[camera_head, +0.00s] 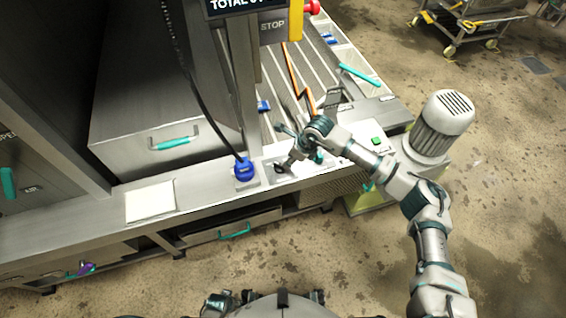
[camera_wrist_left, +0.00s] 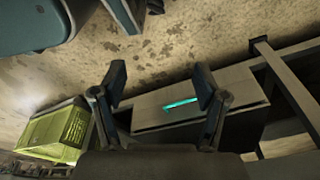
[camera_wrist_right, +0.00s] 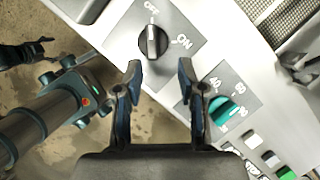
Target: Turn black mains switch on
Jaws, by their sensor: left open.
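The black mains switch (camera_wrist_right: 152,42) is a round knob on a grey plate, with OFF printed above it and ON to its right in the right wrist view. Its white mark points toward OFF. In the head view the switch (camera_head: 279,168) sits on the front ledge, partly covered by my right gripper (camera_head: 291,156). In the right wrist view that gripper (camera_wrist_right: 160,76) is open and empty, its fingertips just short of the knob, with no clear contact. My left gripper (camera_wrist_left: 161,80) is open and empty in the left wrist view, above a drawer front; I cannot make it out in the head view.
A teal knob (camera_wrist_right: 222,110) with numbers stands close to the right finger. A blue plug (camera_head: 243,169) with a black cable is left of the switch. A green button (camera_head: 377,141) and a grey motor (camera_head: 441,124) are to the right. A drawer handle (camera_wrist_left: 180,104) lies below my left gripper.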

